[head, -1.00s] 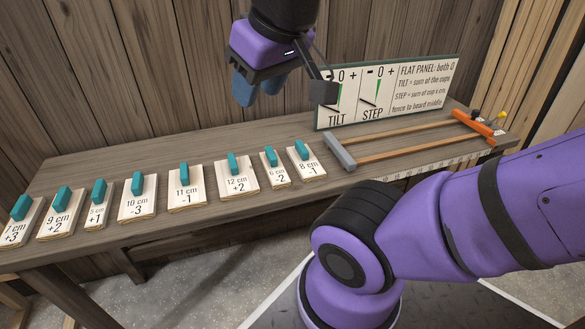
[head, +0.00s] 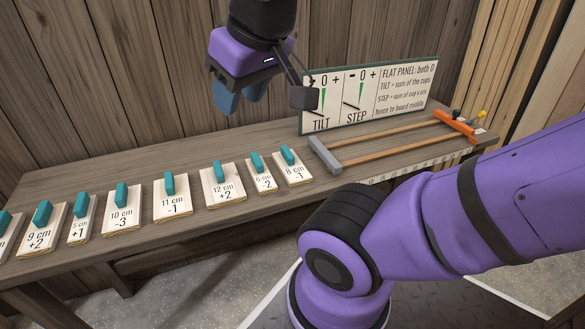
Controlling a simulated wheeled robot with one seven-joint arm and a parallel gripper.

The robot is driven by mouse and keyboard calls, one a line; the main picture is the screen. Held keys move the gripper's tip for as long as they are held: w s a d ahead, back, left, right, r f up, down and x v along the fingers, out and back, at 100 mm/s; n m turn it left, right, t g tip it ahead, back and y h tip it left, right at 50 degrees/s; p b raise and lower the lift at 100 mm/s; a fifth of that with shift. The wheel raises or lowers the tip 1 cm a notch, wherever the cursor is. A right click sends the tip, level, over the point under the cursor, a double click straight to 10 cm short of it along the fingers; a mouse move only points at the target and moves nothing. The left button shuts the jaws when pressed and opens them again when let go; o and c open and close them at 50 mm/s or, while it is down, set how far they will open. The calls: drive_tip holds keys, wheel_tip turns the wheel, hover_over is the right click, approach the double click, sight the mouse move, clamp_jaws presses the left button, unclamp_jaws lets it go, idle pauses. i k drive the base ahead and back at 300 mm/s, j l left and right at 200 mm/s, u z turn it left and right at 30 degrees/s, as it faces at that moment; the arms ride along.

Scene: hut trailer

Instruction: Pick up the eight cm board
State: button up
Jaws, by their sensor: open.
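The eight cm board (head: 293,173) is a pale wooden block marked "8 cm -1" with a teal grip (head: 288,155) on top. It lies flat on the bench at the right end of the row of boards. My gripper (head: 238,103) is open and empty, with blue fingers pointing down. It is in the air above the back of the bench, up and to the left of the eight cm board, and apart from it.
Beside it lies the 6 cm board (head: 262,181); several more run left, including the 12 cm board (head: 223,194). A clamp-like frame with a grey bar (head: 325,156) and orange bar (head: 455,127) lies right. A TILT/STEP sign (head: 405,92) stands behind.

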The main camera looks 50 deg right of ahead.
sight(294, 171)
drive_tip(key=l+z, duration=0.1)
drive_tip(key=z, duration=0.3)
drive_tip(key=i+l+z, duration=0.1)
drive_tip(key=z, duration=0.25)
drive_tip(key=i+z, duration=0.1)
drive_tip(key=z, duration=0.3)
drive_tip(key=l+z, duration=0.1)
drive_tip(key=z, duration=0.3)
drive_tip(key=i, duration=0.05)
